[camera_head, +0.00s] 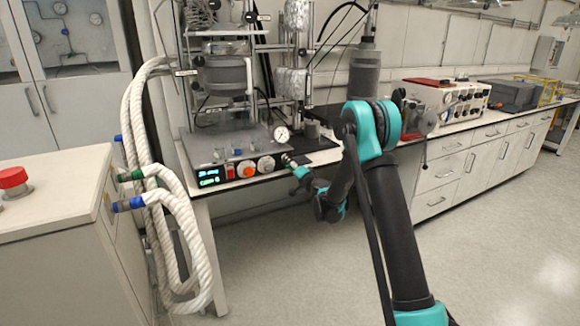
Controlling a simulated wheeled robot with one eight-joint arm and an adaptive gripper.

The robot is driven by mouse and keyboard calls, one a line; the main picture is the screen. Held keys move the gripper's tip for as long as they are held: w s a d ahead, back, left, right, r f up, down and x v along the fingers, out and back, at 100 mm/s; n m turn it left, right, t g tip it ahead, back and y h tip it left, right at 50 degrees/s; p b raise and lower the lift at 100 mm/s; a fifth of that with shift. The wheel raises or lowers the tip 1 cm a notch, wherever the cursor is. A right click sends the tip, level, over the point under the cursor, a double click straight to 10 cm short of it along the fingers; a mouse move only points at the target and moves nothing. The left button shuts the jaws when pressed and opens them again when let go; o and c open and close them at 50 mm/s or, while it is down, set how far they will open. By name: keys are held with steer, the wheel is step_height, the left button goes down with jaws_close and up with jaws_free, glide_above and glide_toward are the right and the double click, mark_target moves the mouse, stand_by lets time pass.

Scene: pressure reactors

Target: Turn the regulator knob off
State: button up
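The reactor unit's control box (190,148) stands at the near end of the bench. Its front panel has a lit display (211,177), a red switch (230,172), an orange round knob (246,169) and a white-rimmed round knob (266,164). No label shows which one is the regulator knob. My gripper (289,161) is at the right end of this panel, just right of the white-rimmed knob. It is small and dark here; its fingers and any contact with a knob cannot be made out.
A pressure gauge (282,134) stands on the box near my gripper. Thick white hoses (178,215) hang at left, beside a cabinet with a red button (13,178). Another instrument (440,100) sits on the bench behind my arm. The floor at right is clear.

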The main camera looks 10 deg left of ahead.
steer(key=shift+d, duration=0.1)
steer(key=v, duration=1.2)
steer(key=s+d+r+n+g, duration=0.2)
steer(key=s+r+n+g, duration=0.1)
steer(key=s, duration=0.4)
steer(key=s+d+f+n+g+h, duration=0.1)
steer(key=s+d+f+g+h, duration=0.1)
steer(key=s+d, duration=0.6)
steer(key=s+d+f+g+h, duration=0.3)
steer(key=s+d, duration=0.4)
steer(key=s, duration=0.7)
steer(key=s+d+f+n+g+h, duration=0.1)
steer(key=s+d+f+h, duration=0.3)
steer(key=s+d, duration=0.4)
steer(key=s+g+h, duration=0.1)
steer(key=s, duration=0.3)
steer(key=shift+d+f+n+g, duration=0.3)
steer(key=shift+f+g, duration=0.1)
steer(key=shift+s, duration=0.1)
